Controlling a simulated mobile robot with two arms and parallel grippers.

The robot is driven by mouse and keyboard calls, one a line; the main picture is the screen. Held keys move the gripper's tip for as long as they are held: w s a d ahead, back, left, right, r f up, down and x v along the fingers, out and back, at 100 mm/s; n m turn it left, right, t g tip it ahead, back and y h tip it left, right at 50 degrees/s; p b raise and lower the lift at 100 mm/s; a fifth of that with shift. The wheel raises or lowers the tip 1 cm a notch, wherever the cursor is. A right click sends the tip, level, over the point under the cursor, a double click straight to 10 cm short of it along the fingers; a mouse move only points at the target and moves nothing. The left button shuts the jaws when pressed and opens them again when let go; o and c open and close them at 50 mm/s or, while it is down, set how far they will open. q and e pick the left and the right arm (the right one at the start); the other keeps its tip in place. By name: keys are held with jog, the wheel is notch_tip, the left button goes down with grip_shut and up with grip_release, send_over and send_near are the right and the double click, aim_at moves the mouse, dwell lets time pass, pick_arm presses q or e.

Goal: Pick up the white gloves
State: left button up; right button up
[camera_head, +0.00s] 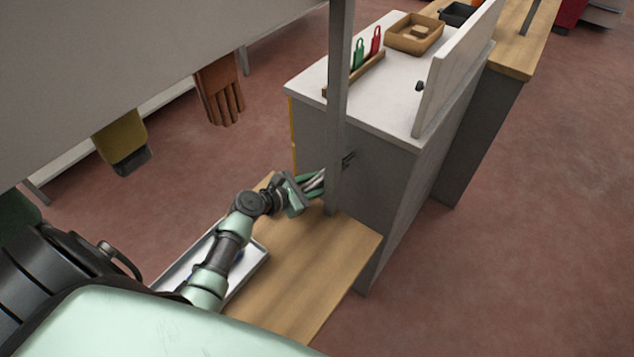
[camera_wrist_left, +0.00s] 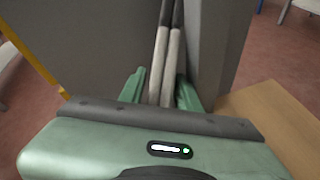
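My left gripper (camera_head: 306,187) is above the wooden bench, close to the grey upright post. Pale, narrow pieces with dark ends, apparently the white gloves (camera_head: 315,182) seen edge-on, stick out from between its green fingers. In the left wrist view the gloves (camera_wrist_left: 160,62) show as two pale strips with dark far ends. The gripper fingers (camera_wrist_left: 161,90) lie close along both sides of them and look shut on them. The post hides part of the gloves in the head view; dark tips show beyond it. My right gripper is not in view.
The wooden bench (camera_head: 318,262) carries a metal tray (camera_head: 255,262) under my left arm. A grey post (camera_head: 338,110) and a white-topped cabinet (camera_head: 310,85) stand close by the gripper. A brown glove (camera_head: 220,90) and a yellow glove (camera_head: 122,140) hang at the left.

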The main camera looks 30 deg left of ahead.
pick_arm(q)
grip_shut()
jog(key=a+r+b, duration=0.2)
jog(key=a+r, duration=0.6)
jog(key=a, duration=0.6)
jog(key=shift+s, duration=0.25)
